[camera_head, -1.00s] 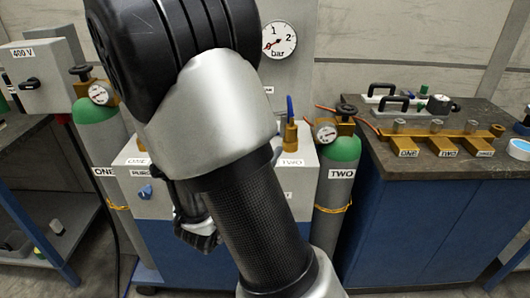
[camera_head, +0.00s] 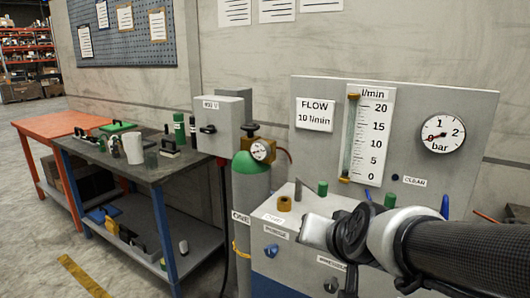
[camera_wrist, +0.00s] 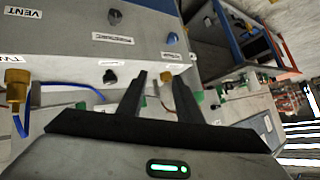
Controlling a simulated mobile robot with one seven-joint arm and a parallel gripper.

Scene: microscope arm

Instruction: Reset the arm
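My arm (camera_head: 440,245) reaches in from the lower right of the head view, in front of the grey gas console (camera_head: 290,248). In the wrist view my gripper (camera_wrist: 155,76) points at the surroundings with its two dark fingers apart and nothing between them. A green status light (camera_wrist: 168,168) glows on its body. The wrist view is tilted; the console face (camera_wrist: 60,75) with its knobs and labels fills its upper left.
A grey cylinder (camera_head: 250,205) with a green shoulder and gauge stands left of the console. A flow-meter panel (camera_head: 455,185) rises behind it. A dark workbench (camera_head: 160,170) and an orange table (camera_head: 55,125) stand farther left. Open floor (camera_head: 30,225) lies at the lower left.

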